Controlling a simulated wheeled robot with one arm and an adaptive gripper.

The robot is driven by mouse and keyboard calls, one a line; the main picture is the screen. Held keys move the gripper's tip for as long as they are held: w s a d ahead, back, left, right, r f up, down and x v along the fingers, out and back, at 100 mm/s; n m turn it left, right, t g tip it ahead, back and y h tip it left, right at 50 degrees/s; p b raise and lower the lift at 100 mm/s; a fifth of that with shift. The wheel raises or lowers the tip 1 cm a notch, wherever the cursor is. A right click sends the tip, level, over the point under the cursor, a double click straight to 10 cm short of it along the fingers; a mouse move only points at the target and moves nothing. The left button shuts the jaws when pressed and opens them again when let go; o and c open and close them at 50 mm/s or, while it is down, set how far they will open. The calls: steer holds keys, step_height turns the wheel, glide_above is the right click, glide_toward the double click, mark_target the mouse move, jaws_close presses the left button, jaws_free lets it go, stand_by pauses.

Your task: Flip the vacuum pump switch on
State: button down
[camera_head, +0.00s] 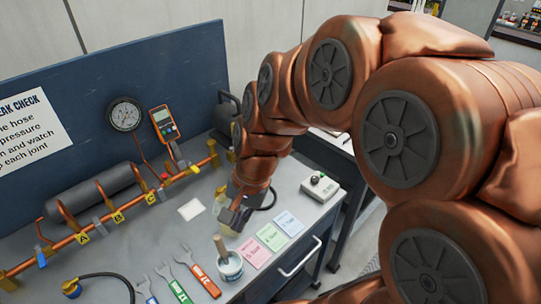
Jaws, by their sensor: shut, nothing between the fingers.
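My copper-coloured arm reaches in from the right and points down over the grey bench. My gripper (232,222) is shut and empty, low above the bench top near its front middle. A dark machine with a handle (226,112), which looks like the vacuum pump, stands at the back of the bench, left of my arm and partly hidden by it. Its switch is not visible. A small pale box with a dark round knob (320,187) sits at the bench's right end, right of my gripper and apart from it. I cannot tell whether it belongs to the pump.
A copper pipe rig (118,216) with tags and valves runs along the left. A gauge (124,114) and an orange meter (164,123) are behind it. Wrenches (197,273), a pot with a brush (229,266) and coloured cards (271,237) lie near the front edge.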

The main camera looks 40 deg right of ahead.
steer(key=w+d+f+m+t, duration=0.2)
steer(key=w+d+m+t, duration=0.2)
steer(key=w+d+m, duration=0.75)
steer(key=w+d+f+m+t+h, duration=0.1)
steer(key=d+m, duration=0.5)
steer(key=d, duration=0.2)
steer(key=w+d+f+m+t+b, duration=0.1)
steer(key=d+m, duration=0.5)
steer(key=d, duration=0.2)
steer(key=shift+w+t+h, duration=0.25)
steer(key=shift+t+h, duration=0.15)
steer(key=shift+w+r+p+x, duration=0.35)
steer(key=shift+p+x, duration=0.15)
steer(key=shift+x, duration=1.65)
steer(key=shift+w+r+p+x, duration=0.3)
steer(key=shift+p+x, duration=0.25)
steer(key=shift+x, duration=1.6)
steer(key=shift+w+r+p+x, duration=0.2)
steer(key=shift+w+p+x, duration=0.3)
steer(key=shift+x, duration=1.65)
steer(key=shift+a, duration=0.2)
